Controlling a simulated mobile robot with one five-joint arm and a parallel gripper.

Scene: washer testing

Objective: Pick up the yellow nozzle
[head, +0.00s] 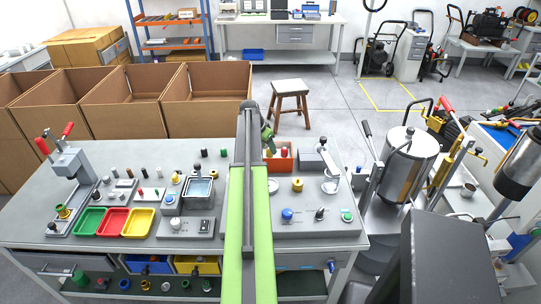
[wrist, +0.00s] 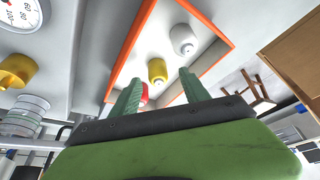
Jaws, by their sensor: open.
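The yellow nozzle (wrist: 157,70) stands in a shallow orange-rimmed tray (wrist: 205,22), seen tilted in the wrist view. It lies between a white nozzle (wrist: 183,40) and a red nozzle (wrist: 143,93). My gripper (wrist: 159,77) is open and empty, its two green ridged fingers pointing toward the tray. The yellow nozzle shows in the gap between the fingertips; I cannot tell how far off it is. The red nozzle is partly hidden by the left finger. In the head view the tray (head: 288,164) is partly hidden by my arm, and the yellow nozzle cannot be seen there.
A yellow knob (head: 297,185) and a blue knob (head: 287,215) sit on the bench panel near the tray. A round gauge (wrist: 22,10) shows at upper left in the wrist view. A wooden stool (head: 290,95) stands behind the bench. Green, red and yellow bins sit left.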

